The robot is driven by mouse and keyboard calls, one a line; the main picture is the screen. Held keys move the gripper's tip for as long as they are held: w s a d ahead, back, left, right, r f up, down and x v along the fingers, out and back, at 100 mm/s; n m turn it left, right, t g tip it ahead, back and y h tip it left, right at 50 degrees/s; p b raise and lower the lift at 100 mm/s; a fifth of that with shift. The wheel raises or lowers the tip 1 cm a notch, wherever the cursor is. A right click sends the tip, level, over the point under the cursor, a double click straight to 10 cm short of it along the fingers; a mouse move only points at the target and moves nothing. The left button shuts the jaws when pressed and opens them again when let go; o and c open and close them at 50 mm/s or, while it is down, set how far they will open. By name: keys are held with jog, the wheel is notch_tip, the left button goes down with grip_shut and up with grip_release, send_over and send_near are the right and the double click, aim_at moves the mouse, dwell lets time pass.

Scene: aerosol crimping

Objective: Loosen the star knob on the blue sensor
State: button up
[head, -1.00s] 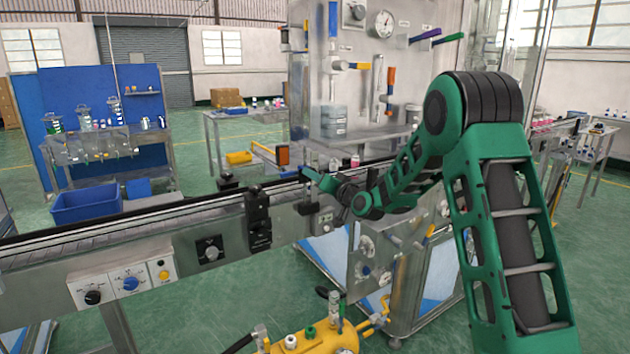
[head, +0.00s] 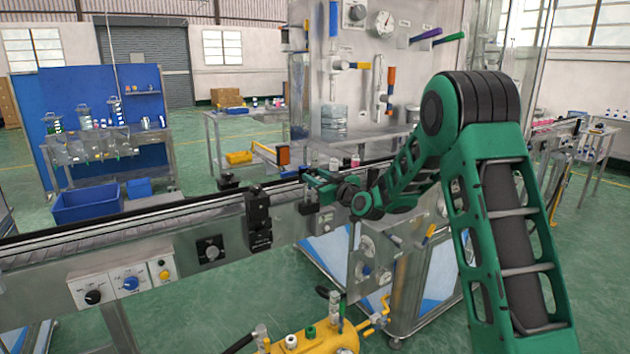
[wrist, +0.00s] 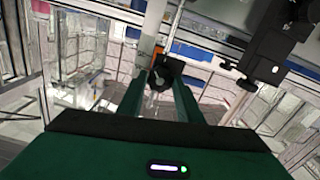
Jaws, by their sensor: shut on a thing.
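My gripper (head: 317,183) is at the near edge of the conveyor, in front of the filling machine. In the wrist view, its two green fingers (wrist: 160,84) reach forward and are shut on a dark knob (wrist: 162,73), which sits between the tips. The knob's lobes are too small and dark to make out clearly. The sensor body behind it is mostly hidden, and I cannot make out its blue colour. In the head view, my gripper hides the knob.
The conveyor rail (head: 150,220) runs along the near side. Small containers (head: 355,160) stand behind my gripper. A yellow tank (head: 315,340) is below.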

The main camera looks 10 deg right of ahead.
jog(key=n, duration=0.4)
jog(key=shift+n, duration=0.3)
jog(key=shift+f+n, duration=0.1)
jog(key=shift+n, duration=2.2)
jog(key=o, duration=1)
jog(key=shift+o, duration=0.2)
jog(key=shift+s, duration=0.15)
jog(key=v, duration=1)
jog(key=shift+s, duration=0.2)
jog(key=shift+d, duration=0.1)
